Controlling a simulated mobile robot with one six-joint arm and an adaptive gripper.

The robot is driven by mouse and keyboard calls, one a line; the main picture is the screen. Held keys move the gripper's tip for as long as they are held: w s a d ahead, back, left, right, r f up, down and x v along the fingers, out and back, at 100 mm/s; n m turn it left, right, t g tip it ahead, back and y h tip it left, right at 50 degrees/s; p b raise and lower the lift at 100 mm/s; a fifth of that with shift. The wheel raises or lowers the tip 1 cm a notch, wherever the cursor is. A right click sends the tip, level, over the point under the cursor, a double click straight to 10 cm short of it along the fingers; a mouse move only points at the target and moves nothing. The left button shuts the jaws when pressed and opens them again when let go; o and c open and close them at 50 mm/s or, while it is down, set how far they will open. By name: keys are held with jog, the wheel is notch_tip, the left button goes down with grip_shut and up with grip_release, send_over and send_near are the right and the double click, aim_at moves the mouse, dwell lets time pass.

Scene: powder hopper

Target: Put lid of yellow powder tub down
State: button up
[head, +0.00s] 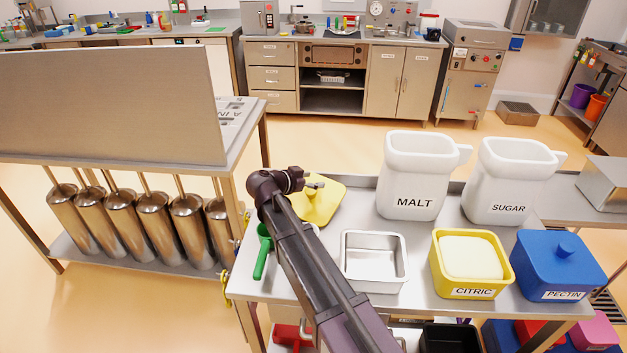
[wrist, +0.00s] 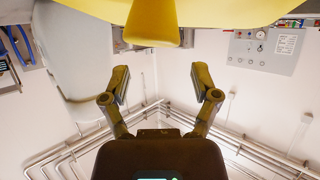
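The yellow lid (head: 324,207) is at the back left of the steel table, left of the MALT tub. My arm's end partly covers it, so I cannot tell whether all of it touches the table. My gripper (head: 316,184) is beside the lid's top. In the wrist view, my gripper (wrist: 160,82) has its two fingers spread with nothing between them. The lid's yellow knob (wrist: 152,28) shows beyond the fingertips, apart from them. The yellow CITRIC tub (head: 438,269) stands uncovered at the front right, with pale powder inside.
An empty metal tray (head: 374,284) lies between my arm and the CITRIC tub. A green scoop (head: 262,258) is at the left edge. White MALT (head: 411,170) and SUGAR (head: 507,178) tubs stand behind. The blue lidded PECTIN tub (head: 558,268) is at right. A tall panel (head: 110,105) stands left.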

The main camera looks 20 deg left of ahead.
jog(key=shift+r, duration=0.2)
dwell(0.3)
jog(key=shift+r+p, duration=0.4)
jog(key=shift+p, duration=0.2)
jog(key=shift+s+r, duration=0.2)
jog(key=shift+r, duration=0.05)
jog(key=p+v, duration=0.4)
jog(key=v, duration=0.7)
jog(key=shift+s+a+p, duration=0.2)
jog(key=shift+a+p, duration=0.05)
jog(key=shift+p, duration=0.05)
jog(key=shift+r, duration=0.1)
